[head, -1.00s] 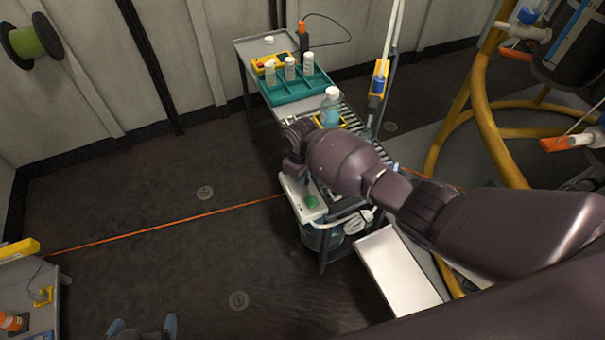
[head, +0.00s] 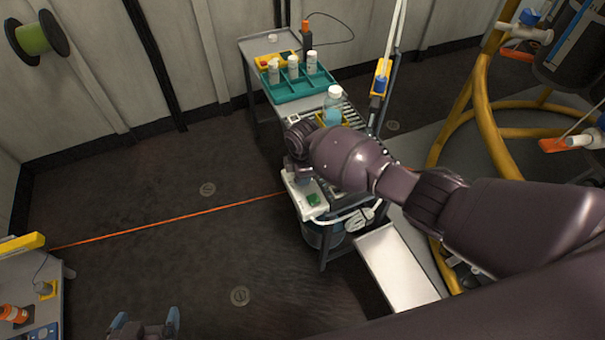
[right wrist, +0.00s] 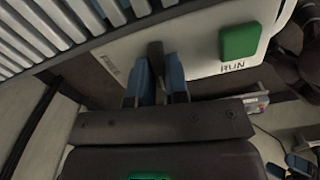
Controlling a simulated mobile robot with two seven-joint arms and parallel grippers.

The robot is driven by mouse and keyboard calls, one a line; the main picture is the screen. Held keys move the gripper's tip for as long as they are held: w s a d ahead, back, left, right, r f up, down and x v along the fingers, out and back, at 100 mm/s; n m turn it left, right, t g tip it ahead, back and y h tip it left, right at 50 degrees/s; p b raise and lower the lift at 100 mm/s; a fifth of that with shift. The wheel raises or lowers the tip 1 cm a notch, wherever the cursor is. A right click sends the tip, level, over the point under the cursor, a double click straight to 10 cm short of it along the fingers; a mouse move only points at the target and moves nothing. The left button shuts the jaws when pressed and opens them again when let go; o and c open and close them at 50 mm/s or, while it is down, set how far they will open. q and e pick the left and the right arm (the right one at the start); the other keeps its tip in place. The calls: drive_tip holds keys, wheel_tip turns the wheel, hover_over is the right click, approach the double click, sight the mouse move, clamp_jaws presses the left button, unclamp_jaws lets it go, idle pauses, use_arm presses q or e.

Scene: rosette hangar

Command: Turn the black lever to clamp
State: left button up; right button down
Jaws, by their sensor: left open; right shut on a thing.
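The black lever (right wrist: 156,56) is a short dark bar standing out from a white unit (right wrist: 195,45) in the right wrist view. My right gripper (right wrist: 157,88) is shut on it, with a blue fingertip on each side. In the head view my right arm hides the lever and these fingers. The white unit (head: 300,192) shows there below my right wrist, on the roller cart's near end. My left gripper (head: 145,322) is open and empty, low at the bottom left over the floor, far from the lever.
A green button (right wrist: 239,41) marked RUN is right of the lever; faint lettering sits on the left. On the cart, a capped bottle (head: 333,108) and a teal tray (head: 304,85) stand beyond my wrist. Yellow pipework (head: 481,110) rises at right.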

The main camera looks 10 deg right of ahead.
drive_tip(key=shift+s+n, duration=0.1)
drive_tip(key=shift+n, duration=0.8)
drive_tip(key=c, duration=1.4)
unclamp_jaws()
